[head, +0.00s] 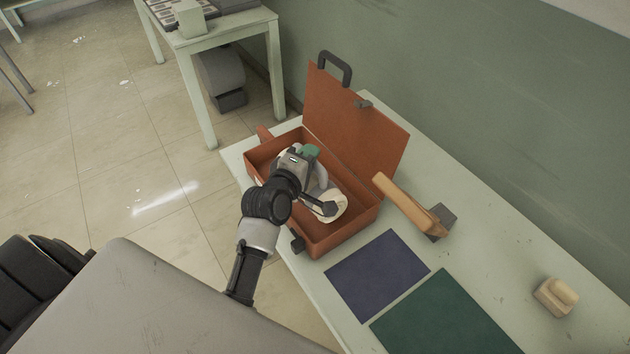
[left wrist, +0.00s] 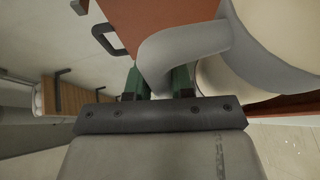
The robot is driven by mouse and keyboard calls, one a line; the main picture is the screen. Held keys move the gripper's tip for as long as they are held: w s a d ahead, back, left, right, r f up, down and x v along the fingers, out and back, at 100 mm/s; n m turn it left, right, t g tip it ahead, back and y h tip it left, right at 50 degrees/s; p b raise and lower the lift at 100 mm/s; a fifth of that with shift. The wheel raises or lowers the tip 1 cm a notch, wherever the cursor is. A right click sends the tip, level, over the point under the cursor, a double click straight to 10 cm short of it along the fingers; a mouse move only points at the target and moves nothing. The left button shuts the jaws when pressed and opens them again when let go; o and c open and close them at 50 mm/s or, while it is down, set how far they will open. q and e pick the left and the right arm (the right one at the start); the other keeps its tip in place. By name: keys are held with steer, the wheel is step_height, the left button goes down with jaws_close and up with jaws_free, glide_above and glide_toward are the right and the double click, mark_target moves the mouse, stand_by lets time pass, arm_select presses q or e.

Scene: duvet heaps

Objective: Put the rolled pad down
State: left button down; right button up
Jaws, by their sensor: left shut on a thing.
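The rolled pad (head: 333,208) is a cream roll with a thick grey strap (head: 318,178). It is within the outline of the open orange-brown case (head: 341,244); I cannot tell if it touches the floor of the case. My left gripper (head: 309,155) is over the case and shut on the strap, with its wrist hiding part of the roll. In the left wrist view, the green fingers (left wrist: 158,80) are on either side of the grey strap (left wrist: 183,43), with the cream roll (left wrist: 288,28) at the upper right. My right gripper is not in view.
The case lid (head: 355,120) stands open at the back. A wooden-handled brush or tool (head: 405,206) is right of the case. A blue sheet (head: 377,275), a green sheet (head: 445,318) and a wooden block (head: 556,296) lie on the pale table (head: 490,225). A second table (head: 235,25) is behind.

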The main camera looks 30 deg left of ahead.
arm_select(q)
steer(key=shift+w+f, duration=0.1)
steer(key=shift+w, duration=0.25)
steer(key=f, duration=0.5)
steer(key=shift+a+f, duration=0.2)
steer(key=shift+w+f, duration=0.1)
steer(key=shift+f, duration=2.05)
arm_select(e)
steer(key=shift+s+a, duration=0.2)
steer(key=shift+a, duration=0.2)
arm_select(q)
steer(key=shift+f, duration=0.15)
steer(key=c, duration=1)
jaws_free()
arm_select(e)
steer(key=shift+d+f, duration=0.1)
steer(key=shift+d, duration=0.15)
arm_select(q)
steer(key=shift+r, duration=0.2)
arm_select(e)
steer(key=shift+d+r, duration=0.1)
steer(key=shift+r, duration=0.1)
